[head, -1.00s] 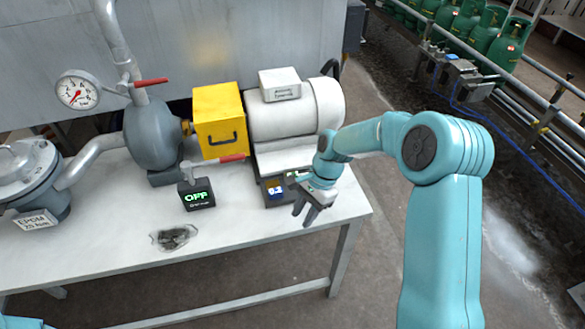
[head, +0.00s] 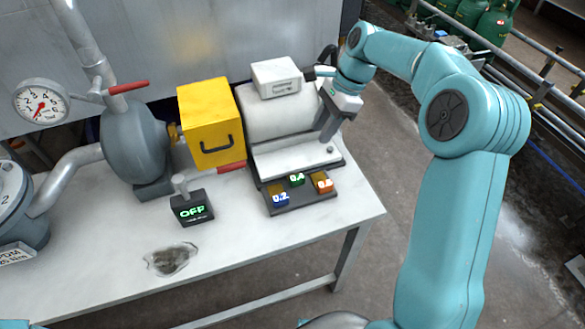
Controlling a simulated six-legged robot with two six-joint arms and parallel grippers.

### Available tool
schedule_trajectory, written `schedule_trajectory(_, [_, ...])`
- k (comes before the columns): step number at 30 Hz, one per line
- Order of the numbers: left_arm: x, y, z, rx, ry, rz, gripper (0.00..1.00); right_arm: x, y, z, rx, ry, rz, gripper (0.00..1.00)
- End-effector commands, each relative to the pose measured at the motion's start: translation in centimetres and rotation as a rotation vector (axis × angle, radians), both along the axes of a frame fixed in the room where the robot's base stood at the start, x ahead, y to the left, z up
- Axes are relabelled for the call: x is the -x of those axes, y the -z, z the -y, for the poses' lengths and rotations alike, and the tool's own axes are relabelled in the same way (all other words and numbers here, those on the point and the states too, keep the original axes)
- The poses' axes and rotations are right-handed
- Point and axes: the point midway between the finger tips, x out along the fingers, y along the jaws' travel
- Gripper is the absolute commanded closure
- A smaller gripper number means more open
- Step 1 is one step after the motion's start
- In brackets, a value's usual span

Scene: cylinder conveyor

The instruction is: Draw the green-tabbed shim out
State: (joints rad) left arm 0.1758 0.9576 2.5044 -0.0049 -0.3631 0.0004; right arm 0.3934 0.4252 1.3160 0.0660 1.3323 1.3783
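The green-tabbed shim (head: 297,179) shows its small green tab at the front of the pale motor base (head: 290,160), between a blue tab marked 0.2 (head: 280,198) and an orange tab (head: 324,185). The tabs lie over a dark plate at the motor's foot. My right gripper (head: 328,132) is raised at the right end of the motor, behind and right of the green tab and apart from it. Its fingers point down; I cannot tell whether they are parted. My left gripper is not in view.
A white motor (head: 285,115) carries a grey box (head: 276,77) on top. Left of it are a yellow box (head: 207,120), a red-handled lever and a black display reading OFF (head: 191,208). A dark heap (head: 170,260) lies on the table. The table front is mostly clear.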

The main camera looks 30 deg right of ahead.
Motion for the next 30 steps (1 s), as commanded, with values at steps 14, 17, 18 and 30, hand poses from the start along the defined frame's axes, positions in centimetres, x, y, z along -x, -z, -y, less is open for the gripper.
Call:
schedule_trajectory(14, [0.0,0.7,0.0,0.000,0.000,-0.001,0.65,0.2,7.4,-3.1,-0.002,0.005,-0.006,0.66])
schedule_trajectory(17, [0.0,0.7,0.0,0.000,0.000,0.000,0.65,0.0,9.5,-4.0,-0.002,0.004,-0.006,0.66])
schedule_trajectory(18, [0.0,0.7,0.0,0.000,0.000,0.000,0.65,-0.1,10.3,-4.4,-0.002,0.004,-0.005,0.66])
schedule_trajectory(30, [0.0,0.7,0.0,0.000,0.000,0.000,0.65,-0.9,14.8,-6.2,0.000,0.005,-0.001,0.66])
